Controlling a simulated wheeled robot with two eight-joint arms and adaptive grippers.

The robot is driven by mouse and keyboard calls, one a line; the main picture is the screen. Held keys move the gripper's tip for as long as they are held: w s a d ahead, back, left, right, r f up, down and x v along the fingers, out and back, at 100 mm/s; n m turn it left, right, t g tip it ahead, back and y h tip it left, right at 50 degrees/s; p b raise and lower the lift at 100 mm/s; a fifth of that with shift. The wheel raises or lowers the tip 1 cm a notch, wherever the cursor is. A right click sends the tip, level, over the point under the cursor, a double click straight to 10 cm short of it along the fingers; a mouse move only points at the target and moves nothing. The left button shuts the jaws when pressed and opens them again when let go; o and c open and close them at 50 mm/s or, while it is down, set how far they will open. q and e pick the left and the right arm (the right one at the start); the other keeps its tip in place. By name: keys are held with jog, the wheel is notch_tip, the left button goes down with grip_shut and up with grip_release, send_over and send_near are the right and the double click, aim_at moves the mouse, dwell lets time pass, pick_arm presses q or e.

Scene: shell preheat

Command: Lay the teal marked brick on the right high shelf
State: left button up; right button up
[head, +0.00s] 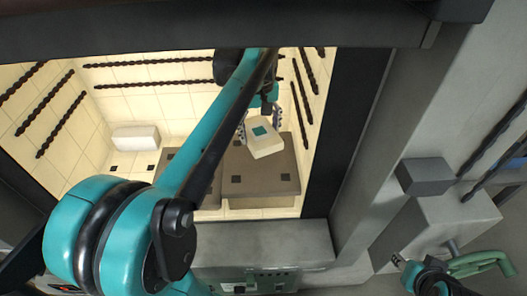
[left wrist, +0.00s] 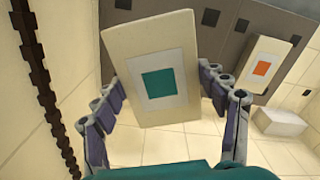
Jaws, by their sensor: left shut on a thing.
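The teal marked brick (head: 266,148) is a pale block with a teal square on its face. My left gripper (head: 262,117) reaches into the lit chamber and is shut on it. In the left wrist view the brick (left wrist: 179,108) sits tilted between the two fingers of the gripper (left wrist: 165,92), teal mark toward the camera. The right shelf (head: 258,184) is a dark grey slab in front of and below the brick; I cannot tell whether they touch. My right gripper (head: 400,261) is outside at the lower right, small and partly hidden.
An orange-marked brick (left wrist: 273,58) shows near the grey slab in the left wrist view. A white block (head: 135,138) lies at the back left. Dark twisted rods (head: 150,62) line the walls. The chamber's dark right frame (head: 345,130) stands close to the shelf.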

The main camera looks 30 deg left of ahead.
aim_at(260, 160)
pick_arm(q)
notch_tip(260, 160, down, 8)
jog(key=shift+f+b, duration=0.25)
jog(key=shift+b, duration=0.6)
jog(key=o, duration=1.6)
jog(key=shift+f, duration=0.1)
jog(key=shift+c, duration=0.2)
notch_tip(260, 160, up, 8)
jog(key=shift+f+p, duration=0.1)
jog(key=shift+p, duration=0.8)
